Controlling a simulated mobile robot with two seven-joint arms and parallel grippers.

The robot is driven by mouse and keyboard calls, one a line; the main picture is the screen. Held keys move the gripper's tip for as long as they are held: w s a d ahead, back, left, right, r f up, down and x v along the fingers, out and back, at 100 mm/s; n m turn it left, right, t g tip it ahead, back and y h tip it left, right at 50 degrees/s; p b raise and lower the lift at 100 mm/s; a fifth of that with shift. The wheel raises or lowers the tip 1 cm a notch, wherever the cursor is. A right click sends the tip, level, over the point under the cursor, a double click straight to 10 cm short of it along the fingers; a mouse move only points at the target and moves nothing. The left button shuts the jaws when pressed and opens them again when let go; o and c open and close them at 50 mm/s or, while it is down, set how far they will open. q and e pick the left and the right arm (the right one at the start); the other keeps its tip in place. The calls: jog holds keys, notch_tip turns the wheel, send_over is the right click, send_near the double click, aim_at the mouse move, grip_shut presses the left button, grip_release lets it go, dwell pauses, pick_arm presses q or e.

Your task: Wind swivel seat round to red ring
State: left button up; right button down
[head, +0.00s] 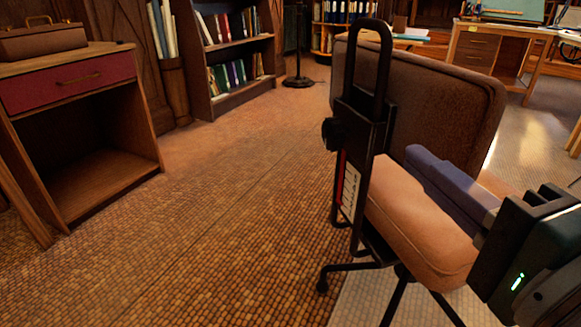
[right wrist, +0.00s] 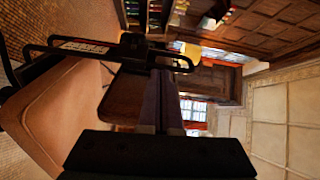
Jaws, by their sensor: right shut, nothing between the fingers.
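The swivel seat has a tan cushion (head: 415,235), a brown backrest (head: 430,105) and dark legs. A black looped side frame (head: 368,110) stands upright at its left side, with a dark knob and a white plate (head: 349,190) marked with a red strip. I cannot make out a red ring. My right gripper (head: 422,165) comes in from the lower right, with its shut, empty fingers over the cushion, pointing toward the side frame. In the right wrist view, the shut fingers (right wrist: 163,95) lie beside the cushion (right wrist: 65,115); whether they touch the seat is unclear. My left gripper is out of view.
A wooden cabinet with a red drawer (head: 70,83) stands at the left. A bookshelf (head: 228,50) is behind it, and a desk (head: 485,50) stands at the back right. The floor (head: 200,210) between cabinet and seat is clear.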

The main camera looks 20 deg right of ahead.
notch_tip(320, 180, down, 6)
jog(key=d+m+h+b, duration=0.2)
jog(key=d+b, duration=0.1)
jog(key=p, duration=0.2)
send_near(375, 142)
jog(key=shift+m, duration=0.3)
jog(key=x, duration=0.7)
jog(key=shift+a+r, duration=0.1)
jog(key=shift+r, duration=0.05)
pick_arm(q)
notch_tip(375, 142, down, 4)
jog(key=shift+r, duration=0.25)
